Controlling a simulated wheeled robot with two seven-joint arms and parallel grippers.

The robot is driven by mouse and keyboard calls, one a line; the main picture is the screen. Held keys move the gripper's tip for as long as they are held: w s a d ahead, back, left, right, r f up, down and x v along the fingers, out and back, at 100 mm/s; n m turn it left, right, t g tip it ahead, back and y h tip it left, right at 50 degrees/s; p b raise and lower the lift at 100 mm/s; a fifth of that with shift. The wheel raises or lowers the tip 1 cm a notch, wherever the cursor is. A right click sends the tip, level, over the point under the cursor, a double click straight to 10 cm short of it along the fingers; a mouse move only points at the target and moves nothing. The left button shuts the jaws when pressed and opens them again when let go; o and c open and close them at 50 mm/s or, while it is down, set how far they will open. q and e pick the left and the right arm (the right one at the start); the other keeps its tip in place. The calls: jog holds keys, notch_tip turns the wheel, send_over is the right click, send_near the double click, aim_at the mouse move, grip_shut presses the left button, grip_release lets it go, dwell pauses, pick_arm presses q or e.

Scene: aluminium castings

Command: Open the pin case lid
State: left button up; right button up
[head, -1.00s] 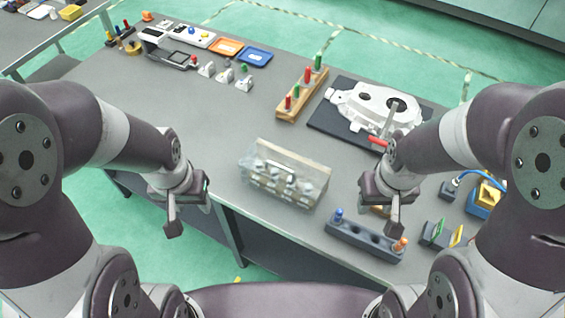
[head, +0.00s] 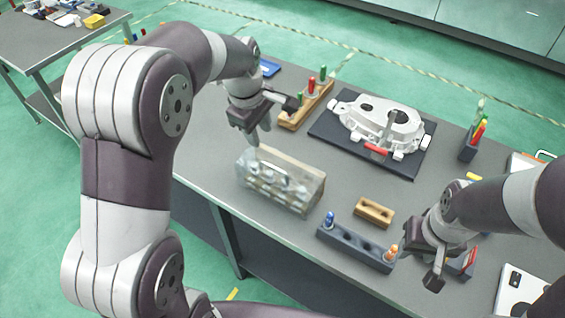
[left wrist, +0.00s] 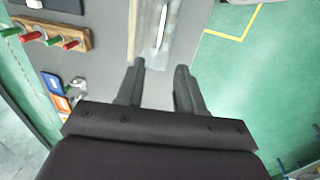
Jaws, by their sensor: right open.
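The pin case (head: 281,180) is a see-through box on the table with pale parts showing inside; its lid looks shut. My left gripper (head: 260,138) is just above and behind its left end, with empty jaws. In the left wrist view the case (left wrist: 160,28) lies beyond the two spread fingertips (left wrist: 161,67). I cannot tell whether a finger touches the lid. My right gripper (head: 436,277) is open and empty near the table's front edge, right of the pin block.
A white casting (head: 385,124) sits on a dark mat behind. A wooden rack (head: 311,106) with red and green pins stands behind my left gripper.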

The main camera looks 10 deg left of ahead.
pick_arm(q)
notch_tip(320, 180, down, 4)
jog(key=w+a, duration=0.1)
jog(key=a, duration=0.1)
jog(key=p, duration=0.1)
send_over(265, 162)
jog(key=s, duration=0.1)
notch_tip(265, 162, down, 6)
jog(key=shift+r, duration=0.25)
jog(key=shift+w+a+f+p, duration=0.1)
jog(key=shift+f+p, duration=0.1)
jog(key=shift+f, duration=0.4)
jog(key=shift+w+a+f+p, duration=0.1)
jog(key=shift+f+p, duration=0.05)
jog(key=shift+f, duration=0.45)
jog(key=shift+w+a+f, duration=0.15)
jog(key=shift+f, duration=0.15)
jog(key=shift+d, duration=0.25)
jog(key=shift+c, duration=0.6)
jog(key=shift+r, duration=0.1)
grip_shut()
pick_arm(e)
jog(key=shift+w+a+r, duration=0.1)
jog(key=shift+a+r, duration=0.15)
jog(key=shift+r, duration=0.2)
jog(key=shift+w+a+r, duration=0.1)
jog(key=shift+a+r, duration=0.15)
jog(key=shift+r, duration=0.2)
